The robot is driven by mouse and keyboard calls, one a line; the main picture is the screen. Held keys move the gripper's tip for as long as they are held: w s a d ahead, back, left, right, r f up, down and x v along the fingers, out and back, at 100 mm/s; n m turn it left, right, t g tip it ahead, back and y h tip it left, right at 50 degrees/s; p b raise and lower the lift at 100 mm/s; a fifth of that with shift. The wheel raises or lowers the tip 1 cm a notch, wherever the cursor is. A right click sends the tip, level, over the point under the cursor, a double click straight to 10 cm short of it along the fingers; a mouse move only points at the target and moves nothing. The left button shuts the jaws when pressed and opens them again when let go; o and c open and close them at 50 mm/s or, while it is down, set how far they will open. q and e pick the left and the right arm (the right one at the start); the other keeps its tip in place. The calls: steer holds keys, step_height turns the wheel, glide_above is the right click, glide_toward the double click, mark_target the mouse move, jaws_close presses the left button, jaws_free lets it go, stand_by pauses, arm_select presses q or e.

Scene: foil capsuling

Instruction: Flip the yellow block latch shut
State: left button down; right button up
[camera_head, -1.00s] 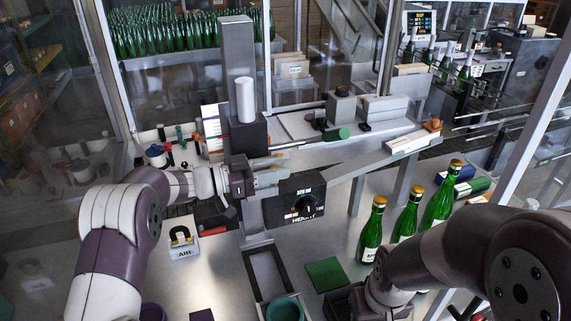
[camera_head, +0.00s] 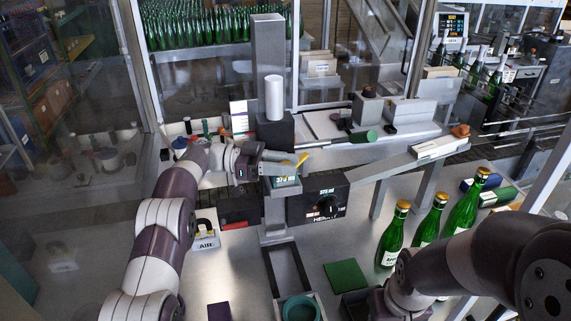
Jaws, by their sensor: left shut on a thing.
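My right arm comes in at the lower right.
Green bottles with gold caps (camera_head: 432,222) stand right of the dial box. A grey post (camera_head: 268,70) and a white cylinder (camera_head: 274,98) rise behind my left gripper.

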arm_select(q)
steer(key=c, duration=0.9)
jaws_free()
steer(key=shift+c, duration=0.2)
steer(key=shift+w+a+f+b, duration=0.1)
steer(key=shift+a+f+b, duration=0.05)
steer(key=shift+a+b, duration=0.2)
steer(key=a+p, duration=0.3)
steer(key=a, duration=0.3)
steer(key=shift+w+a+p, duration=0.3)
steer(key=shift+w+p, duration=0.1)
